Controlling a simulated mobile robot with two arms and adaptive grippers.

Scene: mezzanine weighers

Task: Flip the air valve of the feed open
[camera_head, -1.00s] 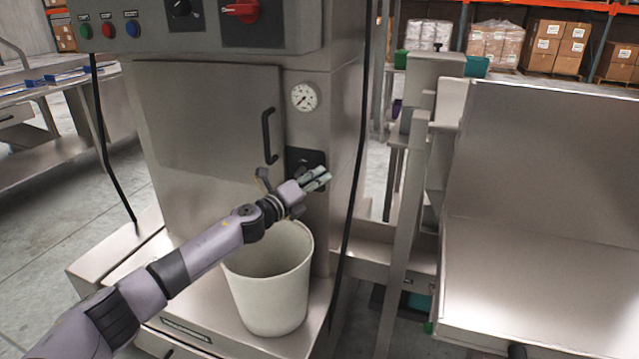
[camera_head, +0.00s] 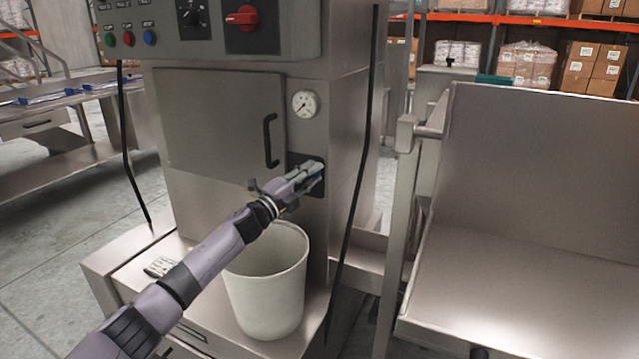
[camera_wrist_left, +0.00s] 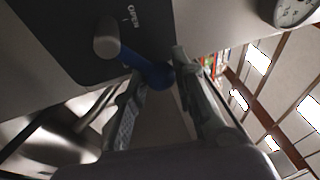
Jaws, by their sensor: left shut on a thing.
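The air valve is a dark plate (camera_head: 296,159) on the front of the steel cabinet, below the round gauge. In the left wrist view the plate (camera_wrist_left: 55,35) carries the word OPEN, a round grey pivot (camera_wrist_left: 106,37) and a blue lever (camera_wrist_left: 143,66). My left gripper (camera_head: 309,174) reaches the valve from the lower left. In the left wrist view its two fingers (camera_wrist_left: 159,76) lie on either side of the blue lever's end, shut on it. In the head view the fingers hide most of the lever. My right gripper is out of view.
A pale bucket (camera_head: 268,295) stands below my left wrist. A cabinet door handle (camera_head: 270,140) and gauge (camera_head: 304,104) are close to the valve. A black cable (camera_head: 366,150) hangs right of it. A large steel hopper (camera_head: 530,190) stands at the right.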

